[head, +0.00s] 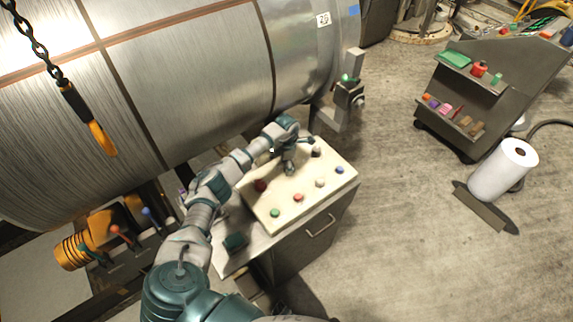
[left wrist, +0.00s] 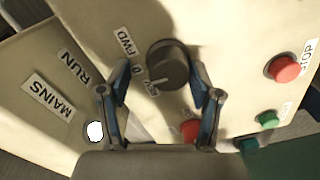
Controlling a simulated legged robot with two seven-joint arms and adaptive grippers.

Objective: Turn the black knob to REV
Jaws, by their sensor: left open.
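The black knob (left wrist: 168,65) stands on a cream control panel (left wrist: 225,25). It also shows in the head view (head: 316,152). In the left wrist view, FWD and 0 labels lie on its left, and a partly hidden label lies at its lower left. A white mark on the knob faces that lower left label. My left gripper (head: 300,154) is open over the panel (head: 333,166). In the left wrist view its fingers stand on either side of the knob, with gaps; contact is not visible. My right gripper is not in view.
Red (left wrist: 285,68) and green (left wrist: 267,120) buttons sit right of the knob; another red button (left wrist: 190,130) is near the right finger. A large metal coil (head: 190,70) rises behind the panel. A hook (head: 101,137) hangs at left.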

